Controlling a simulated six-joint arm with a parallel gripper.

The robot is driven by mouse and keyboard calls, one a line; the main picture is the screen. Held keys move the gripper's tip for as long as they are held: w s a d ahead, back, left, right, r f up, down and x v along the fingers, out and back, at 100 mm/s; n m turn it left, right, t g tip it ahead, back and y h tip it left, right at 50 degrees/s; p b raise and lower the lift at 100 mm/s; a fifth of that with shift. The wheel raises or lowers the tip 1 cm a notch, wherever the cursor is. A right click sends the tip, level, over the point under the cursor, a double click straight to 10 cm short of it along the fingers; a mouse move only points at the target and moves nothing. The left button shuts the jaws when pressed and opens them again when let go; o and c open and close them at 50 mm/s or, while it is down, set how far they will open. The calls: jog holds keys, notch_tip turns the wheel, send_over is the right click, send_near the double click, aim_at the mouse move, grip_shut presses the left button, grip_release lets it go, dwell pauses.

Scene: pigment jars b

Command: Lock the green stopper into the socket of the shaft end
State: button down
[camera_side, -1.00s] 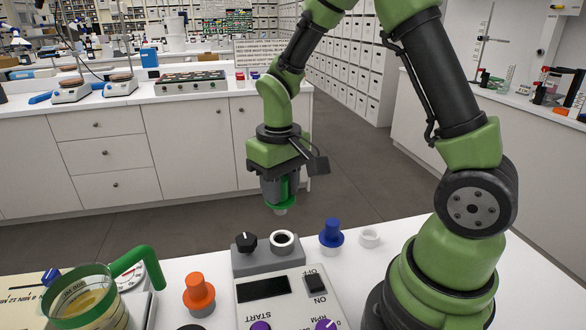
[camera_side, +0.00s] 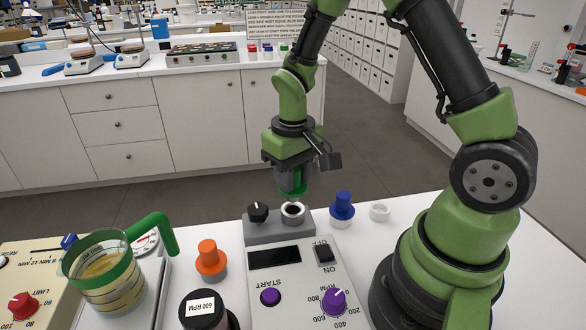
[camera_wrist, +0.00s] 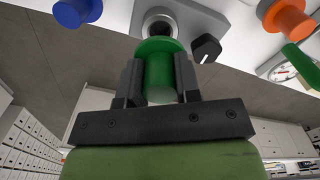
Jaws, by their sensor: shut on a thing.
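My gripper (camera_side: 293,192) is shut on the green stopper (camera_wrist: 159,75), with a dark jaw on each side of it in the wrist view. The stopper hangs upright, its tip pointing down. The socket (camera_side: 293,214) is a pale ring with a dark opening on a grey block at the back of the white device. The stopper's tip is just above or behind the socket's far rim in the side view; the dark opening still shows. In the wrist view the socket (camera_wrist: 160,18) lies beyond the stopper's wide green flange, which partly hides it. I cannot tell if they touch.
A black knob (camera_side: 258,212) stands on the block, left of the socket. A blue stopper (camera_side: 342,206) and a white ring (camera_side: 380,212) stand to the right. An orange stopper (camera_side: 210,258), a dark jar (camera_side: 207,312) and a green-handled beaker (camera_side: 104,280) are at the left.

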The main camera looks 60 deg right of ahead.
jog(key=shift+f, duration=2.05)
jog(key=shift+f, duration=0.25)
jog(key=c, duration=0.7)
grip_release()
jog(key=shift+c, duration=0.2)
notch_tip(320, 180, up, 10)
jog(key=shift+r, duration=0.1)
notch_tip(320, 180, up, 6)
jog(key=t, duration=0.2)
send_over(293, 199)
jog(key=s, duration=0.2)
jog(key=s+a+r+t+y, duration=0.1)
jog(key=s+a+r+t, duration=0.1)
jog(key=s+r, duration=0.2)
jog(key=s+a+r+m+t+y, duration=0.1)
jog(key=s+a+r+t, duration=0.2)
jog(key=s, duration=0.3)
jog(key=shift+s+r, duration=0.15)
jog(key=shift+r, duration=0.4)
